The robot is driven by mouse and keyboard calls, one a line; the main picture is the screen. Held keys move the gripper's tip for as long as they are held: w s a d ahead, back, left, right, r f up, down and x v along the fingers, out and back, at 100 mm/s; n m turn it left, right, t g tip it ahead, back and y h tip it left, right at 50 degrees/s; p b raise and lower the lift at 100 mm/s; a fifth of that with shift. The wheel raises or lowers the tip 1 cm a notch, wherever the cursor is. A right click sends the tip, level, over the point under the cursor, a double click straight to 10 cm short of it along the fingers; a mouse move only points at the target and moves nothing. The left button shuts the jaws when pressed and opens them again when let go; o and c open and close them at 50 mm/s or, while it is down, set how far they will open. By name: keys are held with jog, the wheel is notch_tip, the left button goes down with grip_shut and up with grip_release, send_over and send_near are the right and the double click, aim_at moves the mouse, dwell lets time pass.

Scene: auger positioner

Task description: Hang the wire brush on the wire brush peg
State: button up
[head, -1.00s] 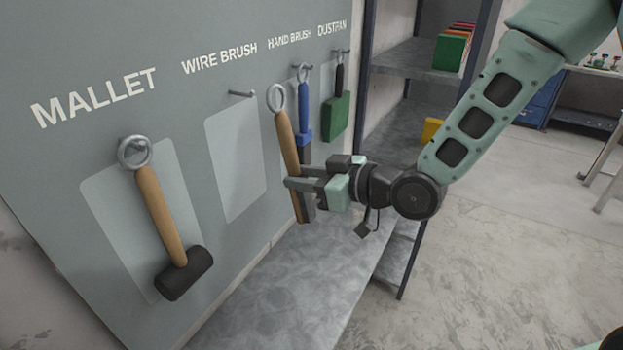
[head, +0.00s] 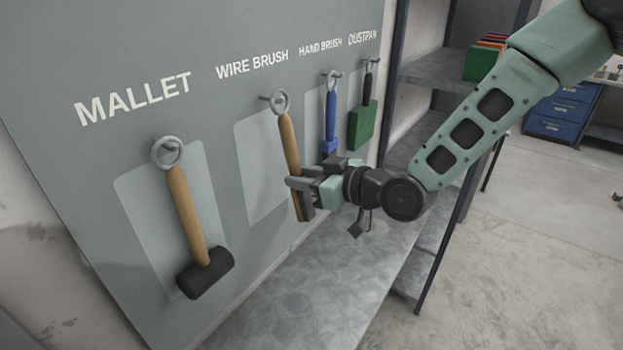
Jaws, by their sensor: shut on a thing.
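The wire brush (head: 290,143) has a tan wooden handle with a grey ring (head: 281,102) at its top and a dark head at its lower end. It hangs nearly upright, tilted a little. My gripper (head: 305,184) is shut on its lower part. The wire brush peg (head: 265,98) sticks out of the grey board below the label "WIRE BRUSH". The ring is at the peg's height and overlaps the peg's end in the head view. I cannot tell whether the peg passes through the ring.
The mallet (head: 188,215) hangs on its peg at the left. The blue hand brush (head: 330,118) and green dustpan (head: 364,122) hang close behind on the right. A grey bench top (head: 300,290) lies below the board, and a shelf rack (head: 430,68) stands beyond it.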

jog(key=shift+w+a, duration=0.2)
jog(key=shift+a, duration=0.1)
jog(key=shift+w+a+f+b, duration=0.4)
jog(key=shift+f+b, duration=0.1)
jog(key=shift+b, duration=0.4)
